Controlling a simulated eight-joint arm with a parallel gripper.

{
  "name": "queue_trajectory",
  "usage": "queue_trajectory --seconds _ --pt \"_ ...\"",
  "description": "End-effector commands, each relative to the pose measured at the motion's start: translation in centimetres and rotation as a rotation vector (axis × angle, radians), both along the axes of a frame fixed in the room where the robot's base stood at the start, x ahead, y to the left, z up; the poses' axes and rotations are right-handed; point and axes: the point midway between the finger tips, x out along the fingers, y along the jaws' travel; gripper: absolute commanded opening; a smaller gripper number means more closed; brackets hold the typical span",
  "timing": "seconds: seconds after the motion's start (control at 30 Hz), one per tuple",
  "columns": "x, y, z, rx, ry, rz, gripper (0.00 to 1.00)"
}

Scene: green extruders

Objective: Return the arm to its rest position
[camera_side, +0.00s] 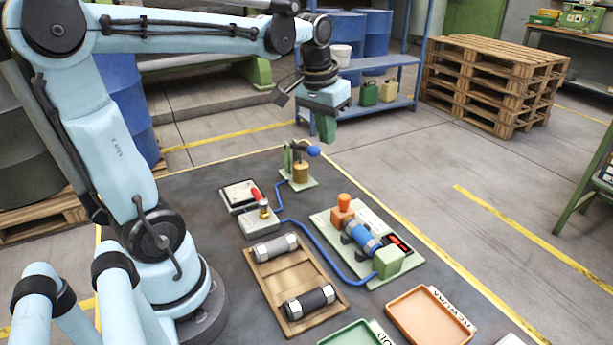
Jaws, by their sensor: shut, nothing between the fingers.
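My light blue arm reaches from the left across the top of the picture. My gripper (326,130) hangs at its end, pointing down. It is shut and empty, seen small in front of the floor and blue shelf, above the far part of the dark work table (190,185). In the picture it is just above and right of a small green stand (299,168) with a brass cylinder and a blue knob, and appears clear of it.
A wooden tray (268,292) holds two grey-and-black cylinders. A green fixture (388,262) holds a blue cylinder beside an orange part. A blue hose (325,237) crosses the table. An orange tray (430,318) and a green tray (350,335) lie in front. Pallets (495,80) stand behind.

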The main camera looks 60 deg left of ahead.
Motion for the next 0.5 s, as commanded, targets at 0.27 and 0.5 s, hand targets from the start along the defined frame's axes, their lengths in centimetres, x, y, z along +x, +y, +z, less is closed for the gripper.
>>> queue_trajectory --seconds 0.27,0.5 --pt "-3.2 -7.0 -2.3 0.054 -0.220 -0.194 0.00" --pt "-5.1 -10.3 -4.5 0.071 -0.361 -0.306 0.00"
